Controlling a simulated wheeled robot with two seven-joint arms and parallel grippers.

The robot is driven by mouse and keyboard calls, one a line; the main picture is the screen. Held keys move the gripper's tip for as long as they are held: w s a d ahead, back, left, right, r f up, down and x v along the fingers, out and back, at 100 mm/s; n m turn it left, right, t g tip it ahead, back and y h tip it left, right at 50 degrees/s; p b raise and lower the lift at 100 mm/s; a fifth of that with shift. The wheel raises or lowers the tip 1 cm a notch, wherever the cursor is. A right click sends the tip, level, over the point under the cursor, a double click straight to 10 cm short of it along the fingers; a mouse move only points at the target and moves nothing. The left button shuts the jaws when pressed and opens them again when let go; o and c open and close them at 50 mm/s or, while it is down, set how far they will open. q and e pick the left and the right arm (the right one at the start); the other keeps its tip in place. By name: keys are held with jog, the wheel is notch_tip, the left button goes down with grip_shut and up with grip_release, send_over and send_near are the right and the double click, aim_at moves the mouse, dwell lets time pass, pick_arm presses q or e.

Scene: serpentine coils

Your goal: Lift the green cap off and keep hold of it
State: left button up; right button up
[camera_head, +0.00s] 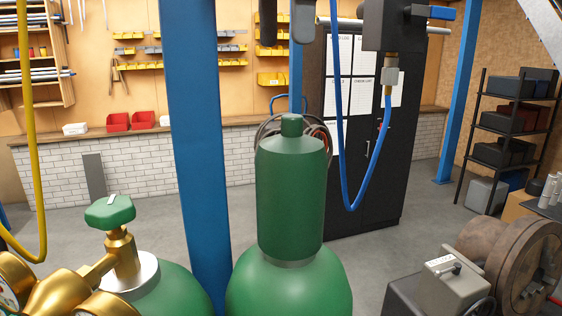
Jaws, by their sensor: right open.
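The green cap (290,200) is a tall dome-topped cover with a small knob on top. It sits upright on the green gas cylinder (290,290) in the middle of the head view, with a narrow seam at its base. My right gripper (285,40) is at the top edge of the view, above the cap's knob and apart from it. Its two dark fingers point down, open, with nothing between them; the rest of it is cut off. My left gripper is not in view.
A blue post (197,150) stands just left of the cap. A second cylinder with a green handwheel (110,212) and brass regulator is at lower left. A blue hose (349,190) hangs to the right, below a dark valve block. Grey machinery (450,280) is at lower right.

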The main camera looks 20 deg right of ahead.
aim_at(286, 115)
jog(key=f+b, duration=0.1)
jog(key=f, duration=0.1)
jog(key=f+b, duration=0.2)
jog(key=f, duration=0.1)
jog(key=s+f+b, duration=0.1)
jog(key=f, duration=0.1)
jog(key=shift+d+f, duration=0.1)
jog(key=shift+f, duration=0.25)
notch_tip(286, 115, down, 2)
jog(key=shift+w+f+p, duration=0.15)
jog(key=shift+f+p, duration=0.1)
jog(key=shift+p, duration=0.15)
jog(key=shift+f, duration=0.8)
jog(key=shift+f, duration=0.1)
